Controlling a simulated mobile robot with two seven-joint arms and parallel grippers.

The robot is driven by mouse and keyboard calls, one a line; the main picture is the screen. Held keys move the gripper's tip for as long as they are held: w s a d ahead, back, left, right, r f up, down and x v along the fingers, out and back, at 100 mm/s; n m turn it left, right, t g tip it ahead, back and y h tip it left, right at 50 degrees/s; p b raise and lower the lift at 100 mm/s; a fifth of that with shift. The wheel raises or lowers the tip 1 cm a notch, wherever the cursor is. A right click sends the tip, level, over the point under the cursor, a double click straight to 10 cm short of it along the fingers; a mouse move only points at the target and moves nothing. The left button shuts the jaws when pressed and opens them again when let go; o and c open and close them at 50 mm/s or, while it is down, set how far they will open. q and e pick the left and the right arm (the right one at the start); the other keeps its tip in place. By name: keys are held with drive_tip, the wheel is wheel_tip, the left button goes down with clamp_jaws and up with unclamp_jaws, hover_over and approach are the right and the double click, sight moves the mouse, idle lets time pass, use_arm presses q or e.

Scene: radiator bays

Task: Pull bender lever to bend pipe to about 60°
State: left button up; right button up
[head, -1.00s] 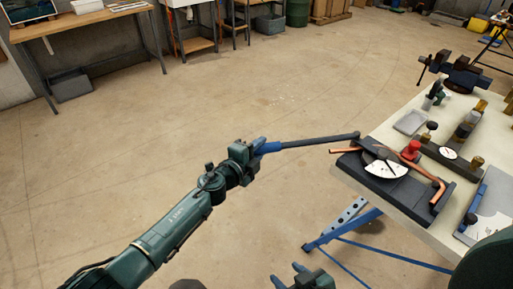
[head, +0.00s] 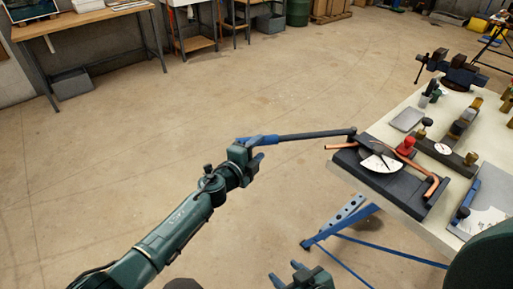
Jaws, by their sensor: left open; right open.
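The bender (head: 400,195) is a dark block at the near left edge of the pale bench, with a white dial (head: 376,163) and a red knob (head: 406,147). A copper pipe (head: 425,168) lies in it, its left end past the bench edge and its right part angled. The dark lever (head: 315,134) sticks out left over the floor and ends in a blue handle (head: 262,140). My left gripper (head: 258,154) is open at the blue handle; whether the handle lies between its fingers is unclear. My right gripper (head: 300,272) is open and empty, low in the picture.
The bench (head: 385,124) also carries a grey tray (head: 407,119), a vise (head: 458,72) and several fittings. A blue trestle leg (head: 345,226) stands below it. The floor (head: 170,140) left of the bench is clear.

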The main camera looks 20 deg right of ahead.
use_arm(q)
drive_tip(key=shift+o, duration=0.3)
drive_tip(key=shift+w+r, duration=0.1)
drive_tip(key=shift+a, duration=0.15)
drive_tip(key=p+v, duration=0.2)
drive_tip(key=v, duration=1.1)
drive_tip(key=shift+p, duration=0.4)
